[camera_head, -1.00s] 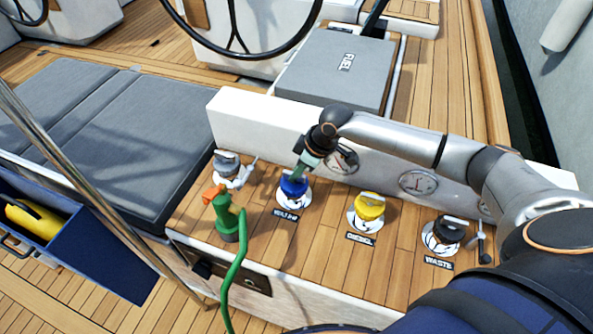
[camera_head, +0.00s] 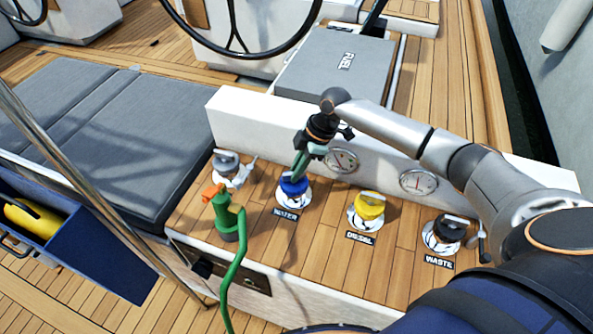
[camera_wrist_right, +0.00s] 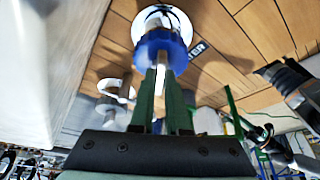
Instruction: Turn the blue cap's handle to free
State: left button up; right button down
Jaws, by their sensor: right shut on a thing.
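In the right wrist view, the two fingers (camera_wrist_right: 160,72) reach up to the cap and hide most of the handle. My left gripper is not in view.
A green hose nozzle (camera_head: 227,218) with an orange top stands left of the blue cap. A grey cap (camera_head: 226,162), a yellow cap (camera_head: 370,206) and a black WASTE cap (camera_head: 450,229) share the bench top. A white wall with gauges (camera_head: 418,181) rises behind.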

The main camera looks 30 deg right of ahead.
jog(key=n+g+b, duration=0.1)
jog(key=n, duration=0.1)
jog(key=n+g+b, duration=0.1)
jog(key=n+b, duration=0.1)
jog(key=n, duration=0.1)
jog(key=shift+w+f+n, duration=0.15)
jog(key=shift+w+n, duration=0.05)
jog(key=shift+n, duration=0.1)
jog(key=n+g+b, duration=0.1)
jog(key=n, duration=0.1)
jog(key=n+b, duration=0.1)
jog(key=n, duration=0.1)
jog(key=shift+w+a+n+g+h, duration=0.1)
jog(key=shift+n+g+h, duration=0.2)
jog(key=shift+g, duration=0.1)
jog(key=shift+n+b, duration=0.4)
jog(key=shift+b, duration=0.05)
jog(key=shift+n+h, duration=0.3)
jog(key=shift+n, duration=0.1)
jog(key=shift+g, duration=0.3)
jog(key=c, duration=1)
grip_release()
jog(key=shift+o, duration=0.6)
jog(key=shift+r, duration=0.2)
